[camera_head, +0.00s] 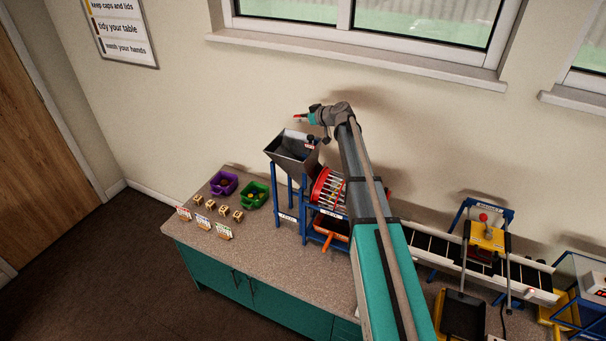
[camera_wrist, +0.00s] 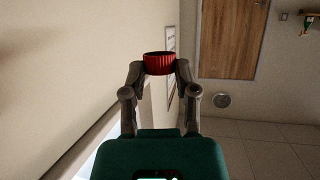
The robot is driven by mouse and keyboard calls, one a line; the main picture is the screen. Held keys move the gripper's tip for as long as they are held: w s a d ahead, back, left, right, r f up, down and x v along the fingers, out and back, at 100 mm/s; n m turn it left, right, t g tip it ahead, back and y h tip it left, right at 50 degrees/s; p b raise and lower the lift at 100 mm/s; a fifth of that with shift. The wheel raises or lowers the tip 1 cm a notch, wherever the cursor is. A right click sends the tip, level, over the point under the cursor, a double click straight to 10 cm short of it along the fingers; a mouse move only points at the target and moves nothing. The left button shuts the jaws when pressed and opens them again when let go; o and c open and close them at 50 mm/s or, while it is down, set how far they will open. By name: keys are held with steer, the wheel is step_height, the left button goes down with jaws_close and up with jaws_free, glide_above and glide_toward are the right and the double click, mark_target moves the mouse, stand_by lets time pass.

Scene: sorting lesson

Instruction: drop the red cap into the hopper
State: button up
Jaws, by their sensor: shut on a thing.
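The red cap (camera_wrist: 159,63) is held between the two fingertips of my gripper (camera_wrist: 160,70) in the wrist view. Its ribbed side faces the camera. In the head view the cap shows as a small red spot (camera_head: 297,116) at the left end of my wrist. My gripper (camera_head: 304,118) is small there and its fingers are hard to make out. The hopper (camera_head: 289,148) is a grey, open-topped funnel on a blue stand. My gripper appears above its mouth in the picture, near the back side. I cannot tell the exact height or alignment.
A red drum (camera_head: 328,189) stands right of the hopper. A purple bin (camera_head: 224,183) and a green bin (camera_head: 255,194) stand to the left, with several small blocks and cards. A conveyor (camera_head: 440,250) runs right. The wall is close behind.

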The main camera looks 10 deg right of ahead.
steer(key=shift+f+b, duration=2.45)
steer(key=shift+f, duration=0.25)
steer(key=o, duration=0.7)
steer(key=shift+r, duration=0.1)
